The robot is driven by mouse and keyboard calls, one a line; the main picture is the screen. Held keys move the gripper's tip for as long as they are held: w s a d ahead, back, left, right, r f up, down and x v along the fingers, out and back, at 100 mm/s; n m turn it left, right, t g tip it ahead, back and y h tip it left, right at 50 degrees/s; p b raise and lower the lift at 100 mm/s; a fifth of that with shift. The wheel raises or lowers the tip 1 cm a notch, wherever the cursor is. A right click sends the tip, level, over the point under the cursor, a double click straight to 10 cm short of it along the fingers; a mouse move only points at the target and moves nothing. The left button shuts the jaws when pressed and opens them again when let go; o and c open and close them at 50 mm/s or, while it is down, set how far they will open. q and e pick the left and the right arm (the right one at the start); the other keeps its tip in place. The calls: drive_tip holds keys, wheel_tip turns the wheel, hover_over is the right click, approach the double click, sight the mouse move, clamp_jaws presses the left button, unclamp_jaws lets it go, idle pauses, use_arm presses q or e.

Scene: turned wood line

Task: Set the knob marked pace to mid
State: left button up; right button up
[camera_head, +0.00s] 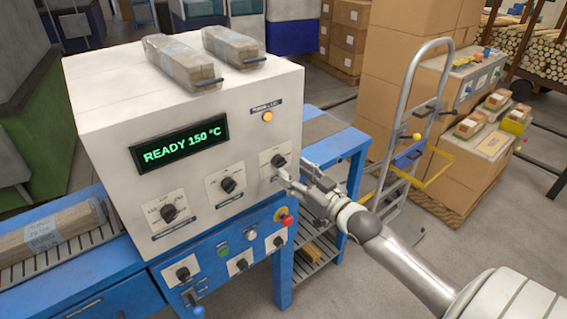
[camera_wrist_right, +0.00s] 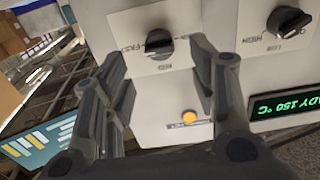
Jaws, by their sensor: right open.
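A white machine panel (camera_head: 90,118) carries a row of three black knobs on pale plates. The right-hand knob (camera_head: 278,160) shows in the right wrist view (camera_wrist_right: 159,44) with "FAST" printed beside it; its other lettering is too small to read surely, so I take it as the pace knob. Its pointer setting is unclear. My right gripper (camera_head: 284,176) is open and empty in front of this knob. In the wrist view its fingers (camera_wrist_right: 160,62) stand on either side of the knob, with gaps visible. My left gripper is out of view.
The middle knob (camera_head: 228,184) and left knob (camera_head: 168,212) sit alongside. A green display (camera_head: 180,144) reads READY 150 °C. An orange button (camera_head: 267,116) is above, a red stop button (camera_head: 287,220) below. A hand truck (camera_head: 412,120) and stacked boxes stand right.

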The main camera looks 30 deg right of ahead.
sight(283, 164)
drive_tip(key=w, duration=0.4)
drive_tip(key=shift+w+a+r+p, duration=0.1)
drive_tip(key=shift+w+a+p, duration=0.1)
drive_tip(key=shift+w+p, duration=0.1)
drive_tip(key=shift+w, duration=0.4)
drive_tip(key=c, duration=1)
